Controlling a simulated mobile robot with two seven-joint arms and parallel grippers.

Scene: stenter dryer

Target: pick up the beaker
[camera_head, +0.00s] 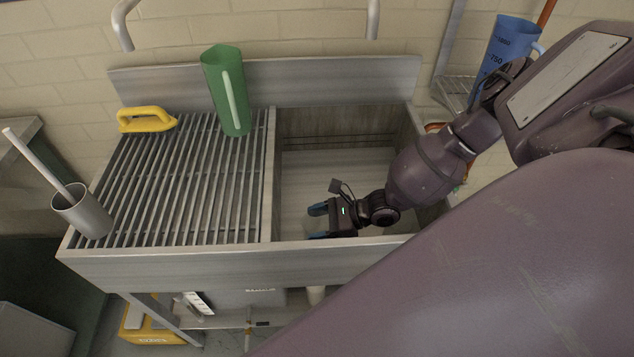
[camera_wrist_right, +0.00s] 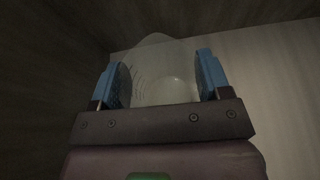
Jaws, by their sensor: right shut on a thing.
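The clear beaker (camera_wrist_right: 165,82) shows in the right wrist view, with faint graduation marks on its wall. It sits between the blue finger pads of my right gripper (camera_wrist_right: 164,76), which is shut on it. In the head view, my right gripper (camera_head: 316,222) is inside the sink basin (camera_head: 335,165), with its fingers pointing left. The beaker is too transparent to make out clearly there. I cannot tell whether it touches the basin floor. My left gripper is not in view.
A blue jug (camera_head: 508,42) stands at upper right. Basin walls surround my right gripper.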

